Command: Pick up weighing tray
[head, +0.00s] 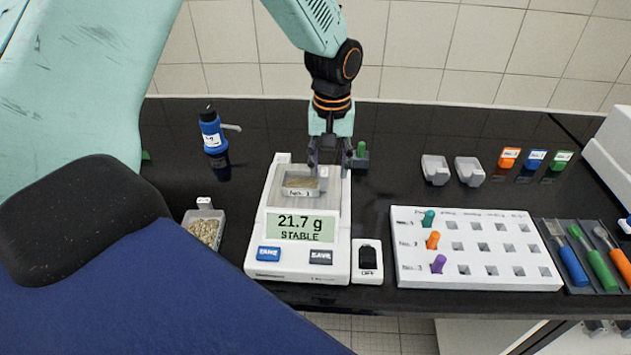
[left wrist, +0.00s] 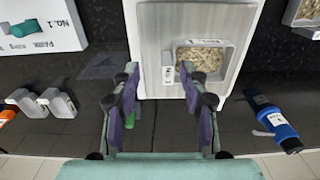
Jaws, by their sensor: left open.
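The weighing tray (head: 301,194), a small grey tray filled with grain, sits on the pan of the white balance (head: 257,255). The balance display reads 21.7 g, STABLE. In the left wrist view the weighing tray (left wrist: 231,62) lies ahead of the fingers and to the right, its small label tab at its left side. My left gripper (head: 330,168) hangs over the rear right part of the balance. My right gripper is not in view.
A second grain-filled tray (head: 188,216) stands left of the balance. A blue bottle (head: 212,135) stands behind it. A small device with a green top (head: 361,155) is close behind the gripper. A white perforated rack (head: 480,279) and empty grey trays (head: 435,170) are to the right.

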